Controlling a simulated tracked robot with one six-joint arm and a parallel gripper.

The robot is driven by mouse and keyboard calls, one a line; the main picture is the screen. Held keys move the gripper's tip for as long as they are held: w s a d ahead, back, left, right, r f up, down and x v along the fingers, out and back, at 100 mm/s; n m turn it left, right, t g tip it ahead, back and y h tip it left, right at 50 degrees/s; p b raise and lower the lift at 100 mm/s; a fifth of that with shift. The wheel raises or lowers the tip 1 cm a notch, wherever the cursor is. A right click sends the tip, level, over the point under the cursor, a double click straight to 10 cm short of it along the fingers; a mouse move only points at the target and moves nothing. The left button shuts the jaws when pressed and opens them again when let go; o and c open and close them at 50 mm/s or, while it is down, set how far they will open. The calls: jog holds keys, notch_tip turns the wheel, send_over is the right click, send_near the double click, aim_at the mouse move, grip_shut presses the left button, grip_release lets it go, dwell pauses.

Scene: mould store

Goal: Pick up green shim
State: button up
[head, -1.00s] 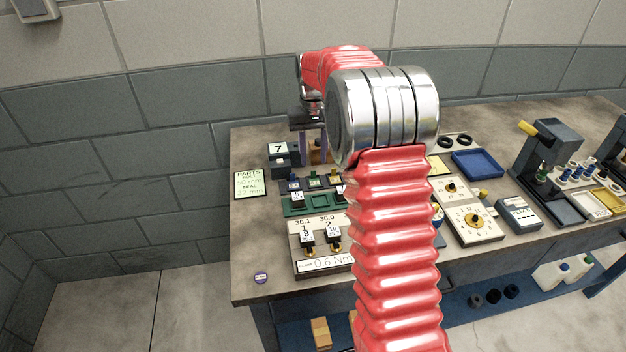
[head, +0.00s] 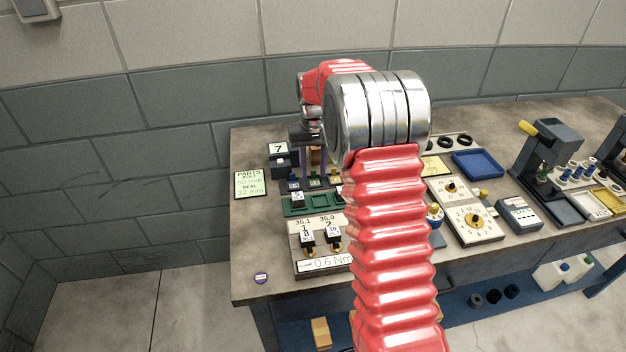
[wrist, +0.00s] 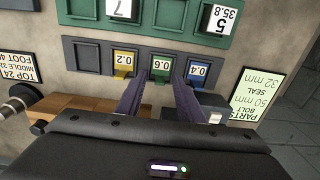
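The green shim (wrist: 160,68), tagged 0.6, sits in the middle slot of a dark grey rack (wrist: 85,50) in the wrist view. A yellow shim (wrist: 124,63) tagged 0.2 and a blue shim (wrist: 198,70) tagged 0.4 sit on either side of it. In the head view the green shim (head: 314,182) is small, below my gripper (head: 309,172). In the wrist view my gripper (wrist: 158,82) is open, its two purple fingers spread to either side of the green shim's lower edge.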

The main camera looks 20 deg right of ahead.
aim_at(314, 179)
jog(key=shift+c, duration=0.6)
grip_shut()
jog(key=shift+r, duration=0.1)
notch_tip(314, 179, up, 10)
dwell(0.4)
dwell(0.5)
